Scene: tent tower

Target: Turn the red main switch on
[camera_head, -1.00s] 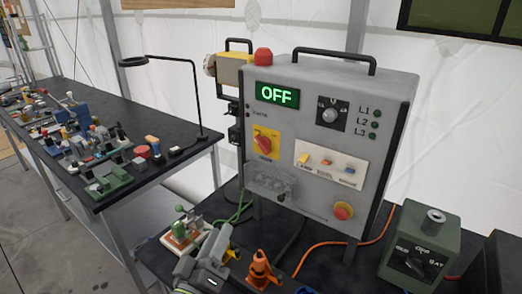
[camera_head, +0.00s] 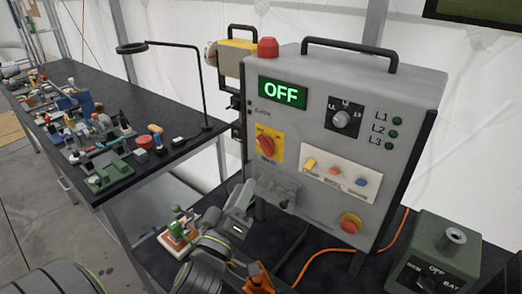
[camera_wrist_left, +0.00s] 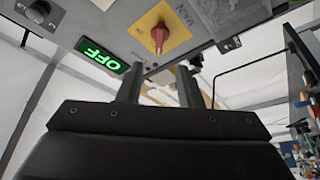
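The red main switch (camera_head: 266,144) is a red rotary knob on a yellow plate (camera_head: 277,152), on the front of a grey control box (camera_head: 310,200). The green display (camera_head: 282,93) reads OFF. In the left wrist view the picture is upside down, and the red switch (camera_wrist_left: 159,36) shows above the fingers, with its yellow plate around it. My left gripper (camera_head: 246,190) is below the switch, apart from it. In the wrist view its two fingers (camera_wrist_left: 159,86) stand apart with nothing between them.
The box also carries a selector knob (camera_head: 342,118), small coloured switches on a white plate (camera_head: 340,174) and a red button (camera_head: 350,223). A clear cover (camera_head: 277,191) sits below the main switch. A green box (camera_head: 435,255) stands at right. A cluttered bench (camera_head: 180,150) is at left.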

